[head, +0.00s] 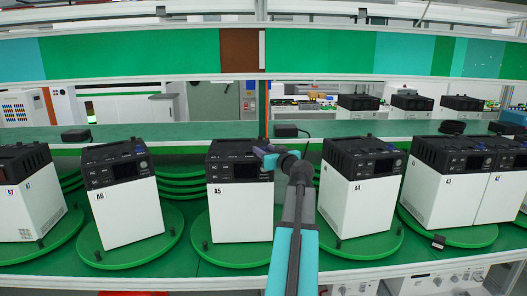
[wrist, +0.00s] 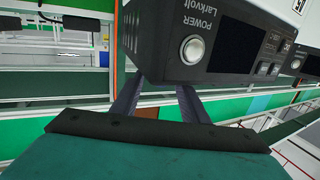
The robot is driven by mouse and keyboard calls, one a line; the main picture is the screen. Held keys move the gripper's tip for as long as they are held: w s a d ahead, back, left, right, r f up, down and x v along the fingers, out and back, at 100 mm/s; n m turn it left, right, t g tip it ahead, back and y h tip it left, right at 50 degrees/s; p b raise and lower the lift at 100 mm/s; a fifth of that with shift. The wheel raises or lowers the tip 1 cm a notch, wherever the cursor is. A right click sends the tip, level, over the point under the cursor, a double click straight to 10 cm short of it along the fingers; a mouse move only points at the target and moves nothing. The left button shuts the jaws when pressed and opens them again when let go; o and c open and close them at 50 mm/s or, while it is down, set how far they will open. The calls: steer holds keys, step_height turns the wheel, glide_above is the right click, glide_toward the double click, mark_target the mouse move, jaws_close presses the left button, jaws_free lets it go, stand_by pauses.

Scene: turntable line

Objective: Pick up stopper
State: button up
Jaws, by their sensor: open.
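Small black pegs stand on the rims of the green turntables, such as one peg (head: 205,245) at the front left of unit A5. A separate small black block (head: 438,241) sits at the front rim of the right turntable. I cannot tell which of these is the stopper. My gripper (head: 265,151) is at the upper right front of unit A5 (head: 240,205), away from these pegs. In the wrist view its two dark fingers (wrist: 160,86) are apart with nothing held between them. A black panel (wrist: 220,45) marked POWER Larkvolt is close beyond the fingertips. No peg is distinguishable in the wrist view.
White units with black tops, including A6 (head: 128,212) and A4 (head: 358,200), stand on green turntables along the bench. A green shelf (head: 190,132) runs behind, with black items (head: 76,135) on it. My arm covers part of the gap between A5 and A4.

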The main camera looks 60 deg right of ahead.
steer(key=shift+x, duration=0.85)
jaws_close()
